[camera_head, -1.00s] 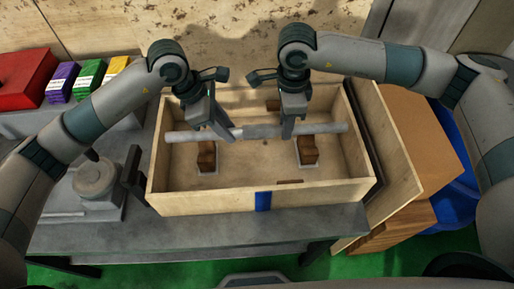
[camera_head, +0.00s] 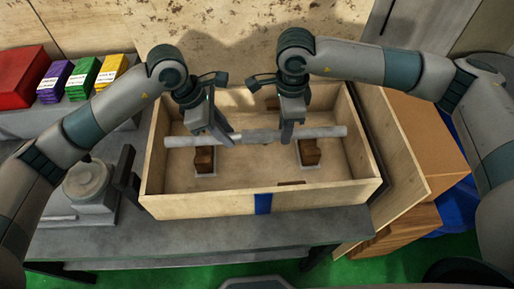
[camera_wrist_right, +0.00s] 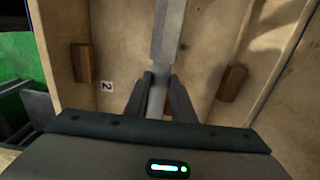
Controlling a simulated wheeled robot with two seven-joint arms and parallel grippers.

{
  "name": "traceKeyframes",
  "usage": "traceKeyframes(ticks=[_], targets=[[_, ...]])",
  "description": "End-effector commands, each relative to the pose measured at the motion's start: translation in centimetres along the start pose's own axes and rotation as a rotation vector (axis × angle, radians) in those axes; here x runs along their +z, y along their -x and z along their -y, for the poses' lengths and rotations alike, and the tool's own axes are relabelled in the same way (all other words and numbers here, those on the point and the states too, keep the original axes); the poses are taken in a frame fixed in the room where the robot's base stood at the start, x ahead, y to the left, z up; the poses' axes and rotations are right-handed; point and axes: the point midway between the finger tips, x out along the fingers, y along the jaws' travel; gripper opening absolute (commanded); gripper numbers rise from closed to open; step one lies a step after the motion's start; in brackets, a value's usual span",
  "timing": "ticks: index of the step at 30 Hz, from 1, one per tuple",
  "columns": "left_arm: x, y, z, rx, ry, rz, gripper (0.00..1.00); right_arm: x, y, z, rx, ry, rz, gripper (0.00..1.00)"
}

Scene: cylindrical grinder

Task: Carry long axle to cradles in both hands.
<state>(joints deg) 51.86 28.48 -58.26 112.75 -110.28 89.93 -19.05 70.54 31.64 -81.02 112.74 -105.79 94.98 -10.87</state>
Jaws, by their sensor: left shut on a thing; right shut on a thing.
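The long axle (camera_head: 258,136) is a grey stepped rod lying crosswise over the open wooden crate (camera_head: 205,208) in the head view. My left gripper (camera_head: 229,139) is shut on it left of the middle. My right gripper (camera_head: 287,138) is shut on it right of the middle. In the right wrist view the axle (camera_wrist_right: 168,35) runs between the fingers of my right gripper (camera_wrist_right: 158,85). Two brown wooden cradles stand on the crate floor, a left one (camera_head: 204,161) and a right one (camera_head: 310,153). The axle appears above them; the exact gap is unclear.
The crate stands on a grey bench (camera_head: 150,242), its lid panel (camera_head: 395,150) leaning at the right. A round grey fixture (camera_head: 88,182) is left of the crate. Purple, green and yellow boxes (camera_head: 83,78) and a red case (camera_head: 22,72) are at back left.

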Motion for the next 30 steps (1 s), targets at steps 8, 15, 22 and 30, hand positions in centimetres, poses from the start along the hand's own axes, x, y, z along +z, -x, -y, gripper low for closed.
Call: traceKeyframes(ticks=[8, 15, 22, 30], targets=[[0.1, 0.0, -0.1, 0.004, -0.002, 0.004, 0.00, 0.0, 0.0, 0.1, -0.003, 0.000, 0.002, 0.00], [-0.1, -0.6, -0.1, 0.004, -0.002, 0.004, 0.00, 0.0, -0.7, 0.1, -0.003, 0.000, 0.002, 0.00], [-0.4, -1.3, -0.1, 0.004, -0.002, 0.004, 0.00, 0.0, -1.4, 0.1, -0.003, 0.000, 0.002, 0.00], [-0.8, -2.1, -0.1, 0.004, -0.002, 0.004, 0.00, 0.0, -2.3, 0.1, -0.003, 0.000, 0.002, 0.00]])
